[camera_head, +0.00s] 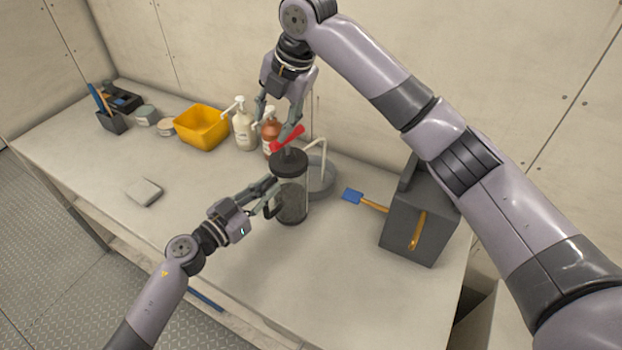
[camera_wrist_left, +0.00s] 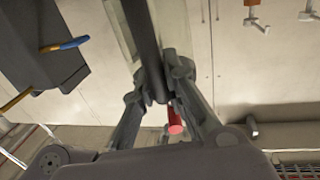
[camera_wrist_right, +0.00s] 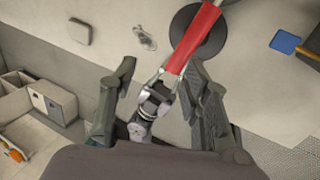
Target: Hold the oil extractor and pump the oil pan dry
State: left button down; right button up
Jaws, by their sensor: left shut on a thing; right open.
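The oil extractor (camera_head: 292,203) stands upright on the bench, a clear cylinder with a dark lid and a red pump handle (camera_head: 287,138). Its white tube (camera_head: 312,144) bends over into the round grey oil pan (camera_head: 323,185) behind it; the oil level cannot be made out. My left gripper (camera_head: 270,197) is shut on the extractor's dark side grip (camera_wrist_left: 146,45). My right gripper (camera_head: 278,128) is open above the lid. In the right wrist view the red handle (camera_wrist_right: 194,42) reaches between its fingers, closer to the right one; contact cannot be told.
Pump bottles (camera_head: 244,130) and a yellow bin (camera_head: 201,127) stand at the back left. A grey box (camera_head: 412,225) with brushes stands at the right, a blue-tipped one (camera_head: 353,195) sticking out. A small grey block (camera_head: 144,192) lies front left. The bench front is mostly clear.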

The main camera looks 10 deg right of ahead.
pick_arm(q)
jog(key=c, duration=1.6)
grip_release()
jog(key=shift+r, duration=0.1)
jog(key=shift+o, duration=0.2)
jog(key=shift+s+a, duration=0.1)
